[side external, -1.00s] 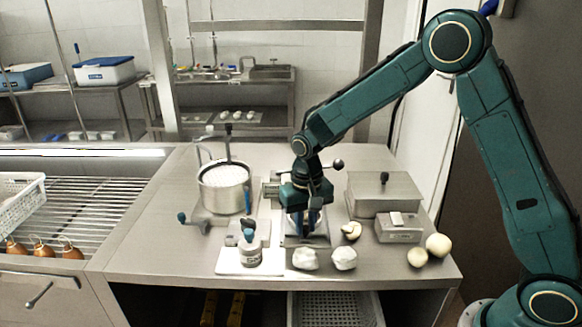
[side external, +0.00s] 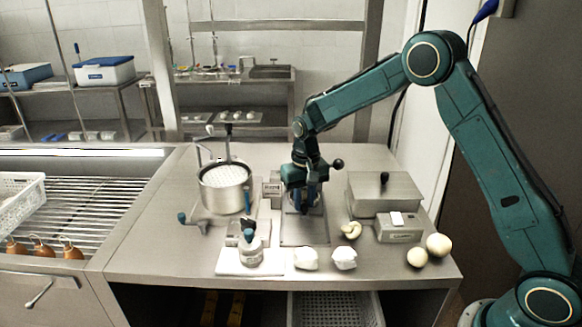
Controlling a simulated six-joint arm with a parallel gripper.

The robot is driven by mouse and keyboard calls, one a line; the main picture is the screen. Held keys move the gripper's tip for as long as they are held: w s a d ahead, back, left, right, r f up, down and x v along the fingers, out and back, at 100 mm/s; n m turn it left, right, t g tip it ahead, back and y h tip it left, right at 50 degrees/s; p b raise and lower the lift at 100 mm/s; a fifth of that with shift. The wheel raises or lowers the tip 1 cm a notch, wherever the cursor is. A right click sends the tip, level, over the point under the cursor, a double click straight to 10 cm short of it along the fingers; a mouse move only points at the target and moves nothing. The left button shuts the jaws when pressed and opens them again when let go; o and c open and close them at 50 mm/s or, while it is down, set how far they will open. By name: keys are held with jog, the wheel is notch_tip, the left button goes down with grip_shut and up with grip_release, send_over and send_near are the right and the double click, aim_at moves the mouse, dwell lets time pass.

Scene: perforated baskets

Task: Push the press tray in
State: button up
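My gripper (side external: 303,206) points down over the middle of the metal worktop, at the press. Its fingers are small and dark here, and I cannot tell whether they are open or shut. A flat grey metal plate (side external: 305,232), which looks like the press tray or its base, lies below and in front of the gripper. The gripper and wrist hide its back part and most of the press. A dark ball-ended lever (side external: 337,163) sticks out to the right behind the wrist. I cannot tell whether the fingers touch the tray.
A perforated pot (side external: 224,190) with a stand is on the left. A white board (side external: 250,262) with a bottle is at front left. Two white lumps (side external: 325,259) lie in front. A lidded steel box (side external: 384,194), a small scale (side external: 399,228) and pale balls (side external: 428,251) are on the right.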

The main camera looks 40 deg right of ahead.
jog(key=shift+o, duration=1.4)
jog(key=shift+d, duration=0.1)
jog(key=shift+r, duration=0.1)
notch_tip(320, 180, up, 14)
jog(key=shift+f, duration=0.2)
jog(key=shift+s, duration=0.1)
